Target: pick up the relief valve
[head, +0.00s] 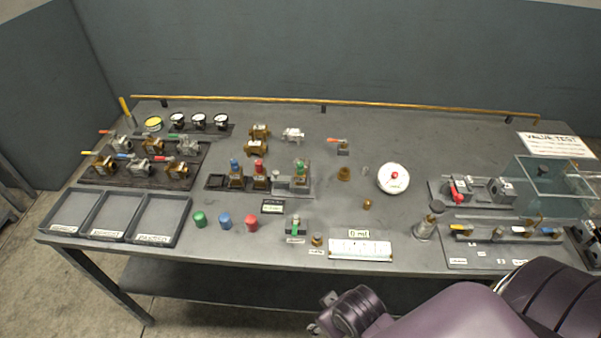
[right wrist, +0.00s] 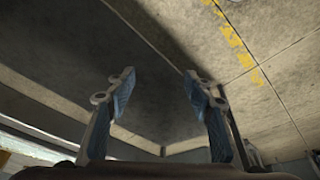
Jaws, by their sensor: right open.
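Upright brass valves with coloured caps stand in and by a dark holder (head: 215,183) at mid table: a blue-capped one (head: 236,176), a red-capped one (head: 260,177) and a green-topped one (head: 300,174). A small green-topped valve (head: 296,227) stands near the front edge. I cannot read which is the relief valve. My right gripper (right wrist: 160,77) is open and empty in the right wrist view, with only bare floor between its fingers. In the head view, my purple right arm is at the bottom right, in front of the table. My left gripper is not in view.
Three empty trays (head: 187,217) lie at the left front, below a rack of lever valves (head: 137,180). Loose green (head: 199,219), blue (head: 225,221) and red (head: 252,223) caps stand near the front. A round white dial (head: 393,186) and test fixtures (head: 480,265) occupy the right.

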